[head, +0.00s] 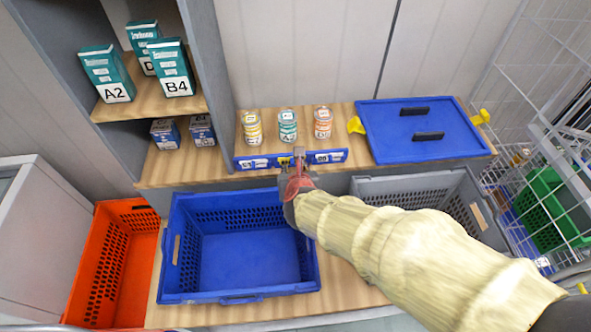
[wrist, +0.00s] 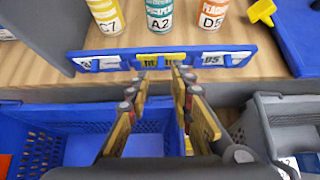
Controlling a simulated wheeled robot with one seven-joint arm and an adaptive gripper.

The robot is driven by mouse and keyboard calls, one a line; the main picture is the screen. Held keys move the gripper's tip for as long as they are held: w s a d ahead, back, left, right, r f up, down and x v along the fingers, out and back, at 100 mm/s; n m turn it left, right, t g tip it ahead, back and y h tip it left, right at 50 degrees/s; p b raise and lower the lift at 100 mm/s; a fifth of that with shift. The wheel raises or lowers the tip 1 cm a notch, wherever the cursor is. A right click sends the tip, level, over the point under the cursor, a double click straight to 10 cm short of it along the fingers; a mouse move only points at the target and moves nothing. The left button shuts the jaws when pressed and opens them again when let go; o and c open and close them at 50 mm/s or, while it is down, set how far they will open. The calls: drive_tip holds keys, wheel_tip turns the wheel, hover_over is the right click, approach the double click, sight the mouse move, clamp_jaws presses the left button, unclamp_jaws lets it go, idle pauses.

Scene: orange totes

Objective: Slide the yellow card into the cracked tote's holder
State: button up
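A yellow card (wrist: 161,60) sits in the middle slot of the blue label rail (wrist: 103,61) on the shelf's front edge. In the head view the yellow card (head: 284,162) is partly hidden by my gripper (head: 292,158). My gripper (wrist: 160,74) is open and empty, its two fingertips just in front of the card with a gap between them. I cannot tell whether they touch it. Below stand an orange tote (head: 128,212), a blue tote (head: 240,297) and a grey tote (head: 400,184). I see no crack on any of them, so I cannot tell which is cracked.
Several jars, such as the C7 jar (head: 252,127), stand behind the rail. A blue lid (head: 385,122) with yellow clips lies to their right. A wire cage (head: 530,110) stands at the right. The blue tote's inside is empty.

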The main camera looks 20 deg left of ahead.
sight(292, 163)
drive_tip(key=shift+b+x, duration=1.15)
drive_tip(key=shift+x, duration=1.85)
drive_tip(key=shift+d, duration=0.1)
drive_tip(key=shift+c, duration=1.2)
clamp_jaws()
drive_tip(key=shift+r, duration=0.1)
drive_tip(key=shift+s+d+r+p, duration=0.1)
drive_tip(key=shift+s+r+p, duration=0.05)
drive_tip(key=shift+r+p, duration=1.2)
drive_tip(key=shift+s+d+r+p, duration=0.15)
drive_tip(key=shift+r+p, duration=0.85)
drive_tip(key=shift+r, duration=0.6)
